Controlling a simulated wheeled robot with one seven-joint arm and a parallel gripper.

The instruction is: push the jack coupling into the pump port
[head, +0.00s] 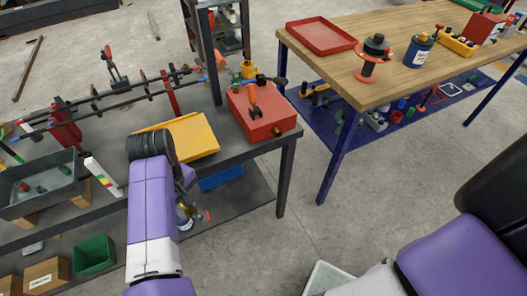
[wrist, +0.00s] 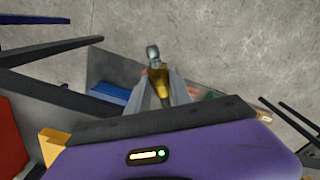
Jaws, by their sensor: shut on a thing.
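In the wrist view my gripper (wrist: 160,92) is shut on the jack coupling (wrist: 161,78), a brass piece with a grey end pointing away from the fingers. In the head view my arm hides most of the gripper, and I cannot make out the coupling there. The red pump (head: 262,112) sits on the right end of the dark bench, with a brass port (head: 277,131) low on its front face. My gripper is left of the pump and apart from it, out past the bench's front edge. The port does not show in the wrist view.
A yellow tray (head: 190,137) lies left of the pump. A blue bin (head: 221,177) stands on the lower shelf; a bench leg (head: 286,180) stands below the pump. A wooden table (head: 400,75) is at right. Bare floor lies between.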

